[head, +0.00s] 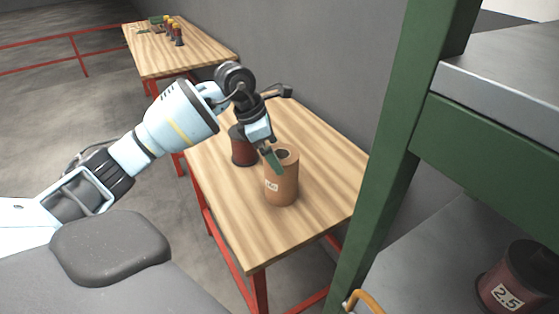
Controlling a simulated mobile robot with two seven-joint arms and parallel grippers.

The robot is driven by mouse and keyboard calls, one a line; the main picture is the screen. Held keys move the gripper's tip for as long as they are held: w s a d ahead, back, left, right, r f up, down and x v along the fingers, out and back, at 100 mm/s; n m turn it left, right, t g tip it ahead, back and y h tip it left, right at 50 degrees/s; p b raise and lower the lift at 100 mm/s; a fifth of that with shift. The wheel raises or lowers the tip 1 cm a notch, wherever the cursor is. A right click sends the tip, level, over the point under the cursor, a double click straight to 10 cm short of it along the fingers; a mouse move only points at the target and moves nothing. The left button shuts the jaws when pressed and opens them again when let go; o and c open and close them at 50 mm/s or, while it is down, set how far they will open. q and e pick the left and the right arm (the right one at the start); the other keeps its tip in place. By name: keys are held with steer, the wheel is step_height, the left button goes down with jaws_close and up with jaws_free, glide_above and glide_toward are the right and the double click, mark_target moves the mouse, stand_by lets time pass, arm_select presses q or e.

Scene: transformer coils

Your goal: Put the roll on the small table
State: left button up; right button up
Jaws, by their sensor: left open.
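A copper-coloured roll (281,185) with a pale label stands upright on the small wooden table (318,160) with red legs. My left gripper (274,158) is open at the top of this roll, with a green finger at its rim near the hole. I cannot tell whether the finger touches it. A dark red roll (241,148) stands on the same table just behind and left, partly covered by the gripper. Another dark red roll (505,285) marked 2.5 stands on the rack's lower shelf at the right.
A green rack post (395,150) and a grey upper shelf (510,65) rise close at the right. A second wooden table (175,58) with several small parts stands at the back left. The small table's front part is clear. A wall runs behind it.

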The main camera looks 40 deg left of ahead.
arm_select(q)
steer(key=v, duration=0.6)
steer(key=shift+r, duration=0.2)
steer(key=shift+s+f, duration=0.1)
